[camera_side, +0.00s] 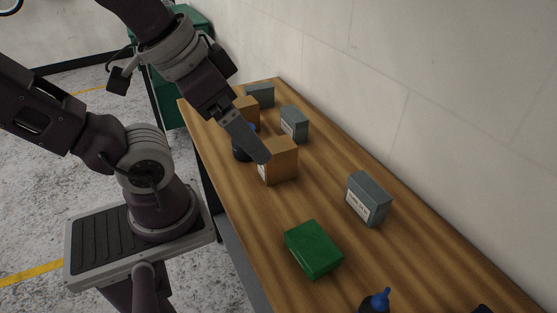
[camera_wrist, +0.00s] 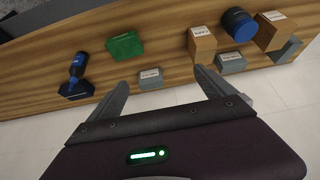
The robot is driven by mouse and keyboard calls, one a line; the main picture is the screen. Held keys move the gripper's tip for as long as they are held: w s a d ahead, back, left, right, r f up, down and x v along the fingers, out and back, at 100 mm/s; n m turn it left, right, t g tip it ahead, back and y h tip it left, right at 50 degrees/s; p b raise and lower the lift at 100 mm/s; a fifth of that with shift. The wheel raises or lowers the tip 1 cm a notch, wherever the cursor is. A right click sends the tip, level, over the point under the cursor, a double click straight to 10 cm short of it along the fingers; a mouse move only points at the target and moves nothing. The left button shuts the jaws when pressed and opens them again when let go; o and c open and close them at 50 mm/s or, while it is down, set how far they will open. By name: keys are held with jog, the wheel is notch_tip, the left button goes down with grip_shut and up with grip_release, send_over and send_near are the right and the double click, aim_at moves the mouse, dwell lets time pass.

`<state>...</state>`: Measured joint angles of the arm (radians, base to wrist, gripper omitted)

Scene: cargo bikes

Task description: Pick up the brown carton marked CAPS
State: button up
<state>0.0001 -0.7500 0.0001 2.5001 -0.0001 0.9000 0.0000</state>
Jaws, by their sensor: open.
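The brown carton marked CAPS (camera_wrist: 202,46) stands upright on the wooden table in the wrist view, its white label on the top. It lies beyond the tip of the right finger, not between the fingers. In the side view the brown carton (camera_side: 283,165) stands mid-table, partly hidden by my gripper (camera_side: 258,152), which overlaps its upper left corner; I cannot tell how far apart they are in depth. My gripper (camera_wrist: 160,90) is open and empty, its two fingers widely spread in the wrist view.
On the wooden table (camera_side: 290,205) are a green box (camera_side: 313,250), a grey box (camera_side: 368,199), another grey box (camera_side: 294,123), a dark blue jar (camera_wrist: 238,25) and a second brown carton (camera_wrist: 276,32). A blue-topped bottle (camera_side: 379,301) stands at the front. A wall runs behind the table.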

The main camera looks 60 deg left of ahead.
notch_tip(320, 180, up, 5)
jog(key=m+g+y, duration=0.5)
jog(key=m+y, duration=0.9)
jog(key=m, duration=0.5)
send_over(280, 154)
jog(key=d, duration=0.2)
jog(key=shift+n, duration=0.3)
jog(key=f, duration=2.1)
jog(key=shift+s+a+f, duration=0.1)
jog(key=shift+a+f, duration=0.05)
jog(key=shift+a, duration=0.25)
jog(key=shift+h, duration=0.3)
jog(key=x, duration=0.7)
jog(key=shift+w+a, duration=0.25)
jog(key=shift+w, duration=0.1)
jog(key=shift+r, duration=0.2)
jog(key=c, duration=1.8)
